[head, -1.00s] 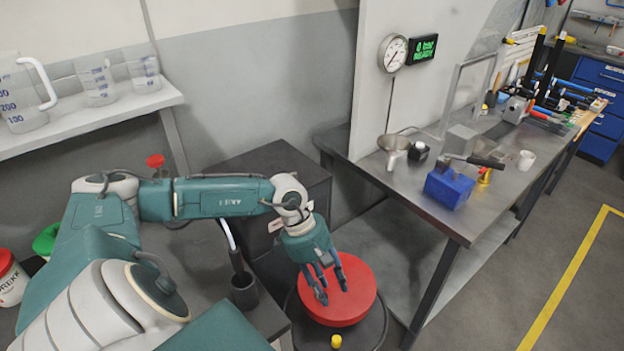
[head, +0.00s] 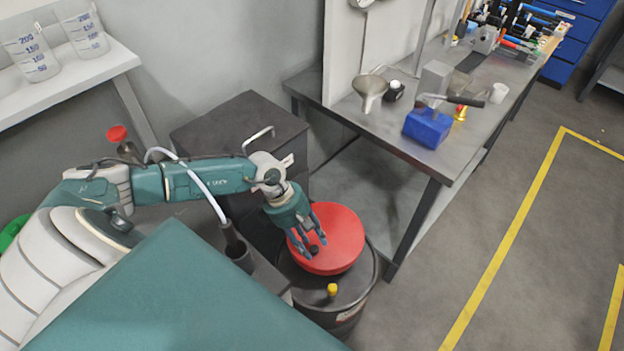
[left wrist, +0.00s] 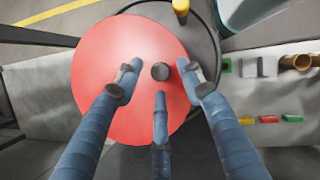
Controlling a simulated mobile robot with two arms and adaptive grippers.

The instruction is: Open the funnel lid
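The funnel lid is a round red disc (head: 337,240) lying flat on top of a dark drum (head: 340,309). My left gripper (head: 305,254) is above the lid's left part in the head view. The gripper is open and empty. My right gripper is not in view.
A yellow cap (head: 332,289) stands on the drum's rim near the lid. A steel workbench (head: 400,140) with a blue block (head: 427,127) and a metal funnel (head: 369,90) stands to the right. A dark cabinet (head: 240,125) is behind the arm. The floor at right is clear.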

